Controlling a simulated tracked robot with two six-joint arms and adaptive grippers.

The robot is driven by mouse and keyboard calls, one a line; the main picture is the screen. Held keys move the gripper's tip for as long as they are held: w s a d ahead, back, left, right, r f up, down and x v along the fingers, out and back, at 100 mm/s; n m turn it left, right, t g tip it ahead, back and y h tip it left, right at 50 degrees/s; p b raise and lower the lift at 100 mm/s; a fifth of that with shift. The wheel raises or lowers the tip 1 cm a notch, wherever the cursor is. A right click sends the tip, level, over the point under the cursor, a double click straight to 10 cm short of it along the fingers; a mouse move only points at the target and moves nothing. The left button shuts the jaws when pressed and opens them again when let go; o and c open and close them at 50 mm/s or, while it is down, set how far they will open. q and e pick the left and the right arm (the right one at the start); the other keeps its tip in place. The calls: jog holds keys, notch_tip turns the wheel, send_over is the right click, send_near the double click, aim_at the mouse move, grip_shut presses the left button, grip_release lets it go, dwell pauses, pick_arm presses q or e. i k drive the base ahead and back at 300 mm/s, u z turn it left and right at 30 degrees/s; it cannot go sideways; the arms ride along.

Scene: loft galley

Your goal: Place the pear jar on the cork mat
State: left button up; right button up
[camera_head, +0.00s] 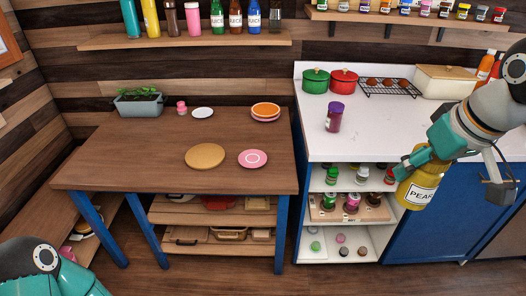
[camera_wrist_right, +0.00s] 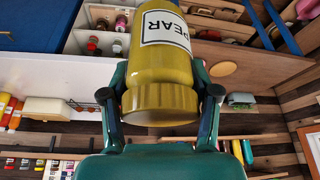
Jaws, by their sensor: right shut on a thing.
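The pear jar (camera_head: 415,190), yellow with a white label reading PEAR, is held in front of the white counter's right part. My right gripper (camera_head: 420,170) is shut on it, and the jar is slightly tilted in the head view. In the right wrist view the jar (camera_wrist_right: 160,85) sits between the two fingers. The cork mat (camera_head: 205,156) is a round tan disc lying bare on the wooden table, well left of the jar; it also shows in the right wrist view (camera_wrist_right: 222,68). My left gripper is out of view; only part of my left arm shows at the bottom left.
A pink plate (camera_head: 252,159) lies just right of the mat. Orange and pink plates (camera_head: 265,110), a small white plate (camera_head: 202,113) and a planter (camera_head: 139,104) stand farther back. A purple jar (camera_head: 333,118) stands on the counter (camera_head: 390,135). The table's front left is clear.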

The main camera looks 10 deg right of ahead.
aim_at(205, 155)
jog(key=u, duration=0.75)
jog(key=i, duration=1.7)
